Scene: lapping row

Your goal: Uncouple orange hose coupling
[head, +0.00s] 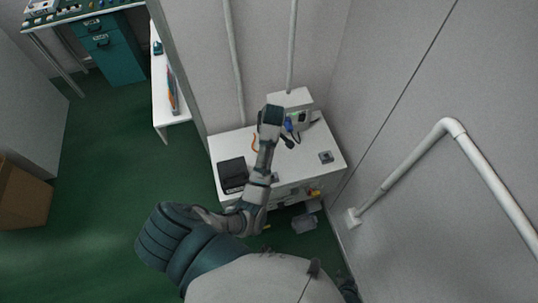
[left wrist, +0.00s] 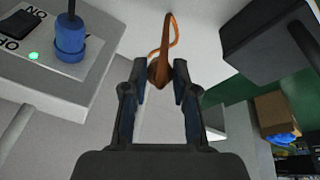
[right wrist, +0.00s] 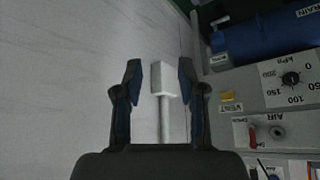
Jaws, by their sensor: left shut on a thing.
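The orange hose coupling (left wrist: 157,73) sits between the fingertips of my left gripper (left wrist: 160,84) in the left wrist view, with both fingers close against its sides. Its orange hose (left wrist: 175,34) loops away above the fingers. In the head view a bit of the orange hose (head: 254,143) shows on the white table, left of my arm. The dark end of that arm hides the coupling and the fingertips there. Whether the coupling's halves are joined cannot be seen. My right gripper (right wrist: 160,82) is open and empty in the right wrist view, facing a grey wall.
A box with a switch and green light (left wrist: 62,62) carries a blue connector (left wrist: 70,38) close beside the left gripper. A black box (head: 233,174) stands on the white table (head: 300,165). In the right wrist view a gauge panel (right wrist: 270,88) is at right and a white fitting (right wrist: 165,76) ahead.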

